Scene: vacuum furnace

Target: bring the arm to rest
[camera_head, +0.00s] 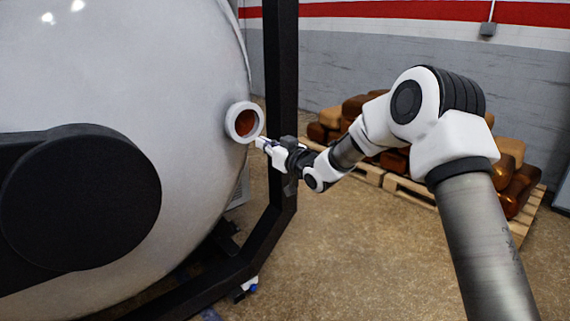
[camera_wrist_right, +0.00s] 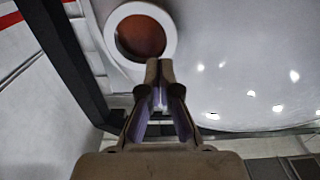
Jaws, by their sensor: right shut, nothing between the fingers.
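My right arm reaches in from the right in the head view. Its gripper (camera_head: 262,143) is shut and empty, just below and to the right of a round white port (camera_head: 231,122) with a reddish-brown centre on the furnace's pale curved door (camera_head: 190,60). In the right wrist view the closed fingertips (camera_wrist_right: 158,68) lie just below the port's white ring (camera_wrist_right: 112,22). Whether they touch the ring cannot be told. My left gripper is not in view.
A black upright post (camera_head: 281,70) of the furnace frame stands close behind the right gripper. A large black disc (camera_head: 80,200) covers the door's left part. Wooden pallets (camera_head: 405,190) with brown bundles stand behind the arm. The floor (camera_head: 370,260) in front is clear.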

